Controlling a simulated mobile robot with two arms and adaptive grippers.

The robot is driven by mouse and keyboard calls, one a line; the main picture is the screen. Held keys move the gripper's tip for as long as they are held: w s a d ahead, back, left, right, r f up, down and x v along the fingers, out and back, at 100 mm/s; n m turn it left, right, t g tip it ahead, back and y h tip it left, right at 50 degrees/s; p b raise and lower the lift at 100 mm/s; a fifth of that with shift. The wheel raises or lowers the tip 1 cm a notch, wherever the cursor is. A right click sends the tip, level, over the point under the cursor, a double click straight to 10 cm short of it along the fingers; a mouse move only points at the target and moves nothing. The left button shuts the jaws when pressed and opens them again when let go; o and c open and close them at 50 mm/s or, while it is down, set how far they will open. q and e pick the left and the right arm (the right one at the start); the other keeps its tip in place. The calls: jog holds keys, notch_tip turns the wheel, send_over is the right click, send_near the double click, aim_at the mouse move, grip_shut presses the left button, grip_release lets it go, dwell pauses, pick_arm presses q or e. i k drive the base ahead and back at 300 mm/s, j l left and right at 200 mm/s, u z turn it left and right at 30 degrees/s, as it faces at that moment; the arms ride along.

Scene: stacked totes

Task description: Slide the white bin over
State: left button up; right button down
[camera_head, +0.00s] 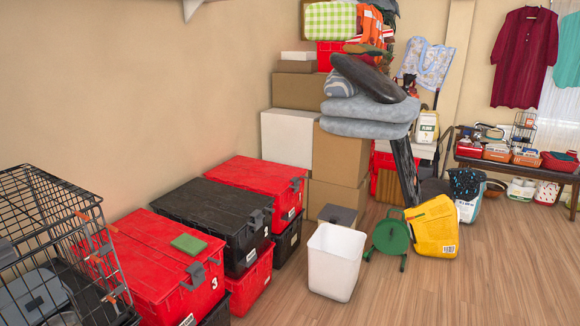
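A white bin (334,262) stands upright and open-topped on the wood floor, a little right of the picture's middle. It looks empty as far as I can see inside. It stands in front of a small grey box (338,215) and to the left of a green reel (390,236), apart from the reel. Neither of my grippers shows in the head view, so I cannot see where they are relative to the bin.
Stacked red totes (163,262) and black totes (215,215) line the wall on the left. A wire cage (60,240) stands at near left. A yellow bag (433,228) sits beyond the reel. The floor (460,290) at front right is clear.

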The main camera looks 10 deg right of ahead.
aim_at(335, 252)
jog(key=i+l, duration=0.3)
jog(key=l, duration=0.2)
jog(key=i+l, duration=0.3)
jog(key=l, duration=0.15)
jog(key=i+l, duration=0.3)
jog(key=l, duration=0.2)
jog(key=i+l, duration=0.3)
jog(key=l, duration=0.2)
